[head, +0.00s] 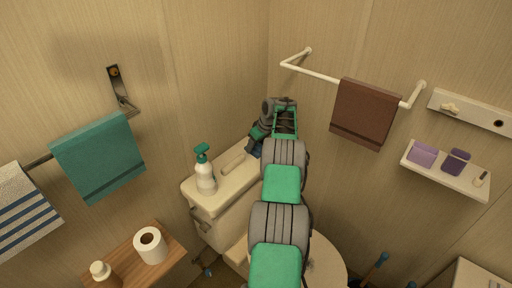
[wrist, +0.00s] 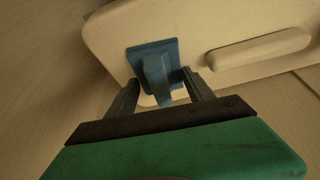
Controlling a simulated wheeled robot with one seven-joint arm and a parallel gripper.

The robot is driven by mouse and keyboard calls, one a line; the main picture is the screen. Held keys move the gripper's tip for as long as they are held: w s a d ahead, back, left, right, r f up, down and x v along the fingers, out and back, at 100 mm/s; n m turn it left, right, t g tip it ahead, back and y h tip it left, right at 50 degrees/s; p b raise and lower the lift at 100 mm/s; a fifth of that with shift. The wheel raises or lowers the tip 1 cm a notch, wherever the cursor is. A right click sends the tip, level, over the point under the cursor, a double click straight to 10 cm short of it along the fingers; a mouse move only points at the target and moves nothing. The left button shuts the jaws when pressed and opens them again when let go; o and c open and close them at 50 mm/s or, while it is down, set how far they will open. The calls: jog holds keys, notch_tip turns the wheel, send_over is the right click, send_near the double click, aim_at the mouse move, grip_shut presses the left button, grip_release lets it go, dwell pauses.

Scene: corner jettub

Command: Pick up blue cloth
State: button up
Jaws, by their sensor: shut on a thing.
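The blue cloth (wrist: 154,62) is at the edge of the toilet tank lid in the wrist view. One part lies flat against the lid and a raised fold stands between my fingers. My gripper (wrist: 158,84) is shut on this fold. In the head view my gripper (head: 254,143) is over the back of the toilet tank, and a small bit of the blue cloth (head: 257,151) shows beside it. My arm hides much of the tank's right side there.
The cream toilet tank (head: 208,203) bears a spray bottle (head: 205,174) with a green top, left of my arm. A teal towel (head: 99,157) hangs on the left wall, a brown towel (head: 363,112) on the right. A wooden shelf (head: 170,249) holds a paper roll (head: 150,246).

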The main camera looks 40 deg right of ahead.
jog(key=shift+r, duration=0.15)
jog(key=shift+r, duration=0.3)
notch_tip(320, 180, up, 2)
jog(key=shift+r+b, duration=0.25)
jog(key=shift+b, duration=0.25)
jog(key=s+a+r+b, duration=0.4)
jog(key=s+a+r, duration=0.4)
jog(key=s, duration=0.3)
jog(key=shift+s+a+r, duration=0.15)
jog(key=shift+r, duration=0.65)
